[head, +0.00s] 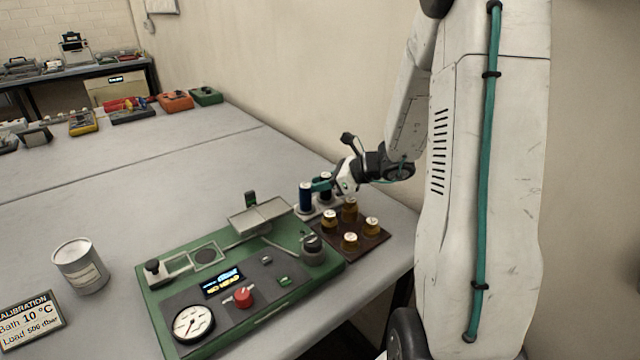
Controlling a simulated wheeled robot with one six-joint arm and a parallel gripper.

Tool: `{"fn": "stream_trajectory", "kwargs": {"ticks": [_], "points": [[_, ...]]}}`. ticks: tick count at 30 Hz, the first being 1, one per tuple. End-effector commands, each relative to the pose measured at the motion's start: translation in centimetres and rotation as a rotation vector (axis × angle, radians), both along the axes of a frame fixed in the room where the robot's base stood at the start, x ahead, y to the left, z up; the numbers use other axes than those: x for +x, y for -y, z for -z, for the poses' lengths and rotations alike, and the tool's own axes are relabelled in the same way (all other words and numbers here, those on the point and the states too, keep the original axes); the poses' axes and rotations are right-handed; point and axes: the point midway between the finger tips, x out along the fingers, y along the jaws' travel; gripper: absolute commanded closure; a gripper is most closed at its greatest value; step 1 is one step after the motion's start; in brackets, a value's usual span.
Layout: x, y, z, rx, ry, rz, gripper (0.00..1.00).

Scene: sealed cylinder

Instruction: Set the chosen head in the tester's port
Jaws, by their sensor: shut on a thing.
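The green tester (240,278) lies on the table in the head view, with a gauge (193,322), a red knob (244,296), a lit display (223,283) and a square plate with a dark round spot (205,255). I cannot tell surely which part is the port. Two dark blue cylindrical heads with pale tops stand upright at a pale rack (304,214) behind the tester: a nearer left one (306,198) and a farther one (326,180). My gripper (316,186), with teal fingers, is shut at the nearer blue head, reaching from the right. Its far finger is hidden.
A brown tray (368,246) with several amber capped bottles stands right of the rack. A metal can (80,266) and a calibration sign (30,322) reading bath 10 °C, load 506 dbar stand at left. The table middle is clear; the wall is close behind my gripper.

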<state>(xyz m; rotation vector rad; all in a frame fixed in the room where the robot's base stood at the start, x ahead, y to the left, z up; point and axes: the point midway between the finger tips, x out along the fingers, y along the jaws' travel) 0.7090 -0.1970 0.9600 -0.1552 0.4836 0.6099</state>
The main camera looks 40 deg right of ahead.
Motion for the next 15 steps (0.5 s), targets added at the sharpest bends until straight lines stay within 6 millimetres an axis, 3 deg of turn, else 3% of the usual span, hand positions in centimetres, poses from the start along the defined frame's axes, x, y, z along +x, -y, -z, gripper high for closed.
{"fn": "stream_trajectory", "kwargs": {"ticks": [11,12,14,15], "points": [[0.0,0.0,0.41,0.0,0.0,0.0,1.0],[-0.01,0.0,0.45,0.0,0.0,0.0,0.66],[-0.01,-0.01,0.42,0.0,0.0,0.0,0.5],[-0.01,-0.01,0.42,0.0,0.0,0.0,0.5]]}}
